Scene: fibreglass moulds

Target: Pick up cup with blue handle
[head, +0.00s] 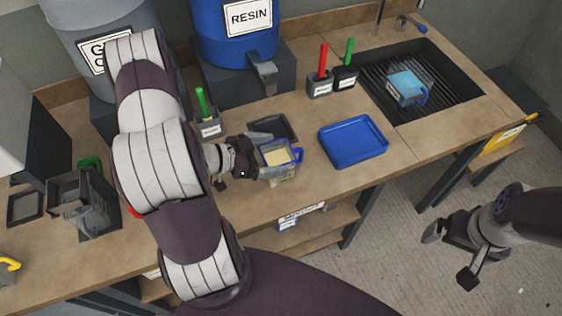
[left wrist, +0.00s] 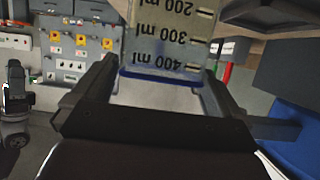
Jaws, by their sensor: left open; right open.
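A clear cup with a blue rim and blue handle (head: 280,168) stands at the table's front edge, with pale yellowish contents. My left gripper (head: 272,153) is open around it, one finger on the far side and one on the near side. In the left wrist view the cup (left wrist: 168,40) shows upside down with ml marks, between the two spread fingers (left wrist: 158,88). I cannot tell whether the fingers touch it. My right gripper (head: 453,254) is open and empty, over the floor at the right. A light-blue cup with a blue handle (head: 407,86) sits on the sink grate.
A dark flat tray (head: 273,126) lies just behind the cup. A blue tray (head: 353,141) is to its right. Holders with a green (head: 208,128) and red tool (head: 320,85) stand behind. The blue resin drum (head: 235,45) is at the back. Bare tabletop lies between them.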

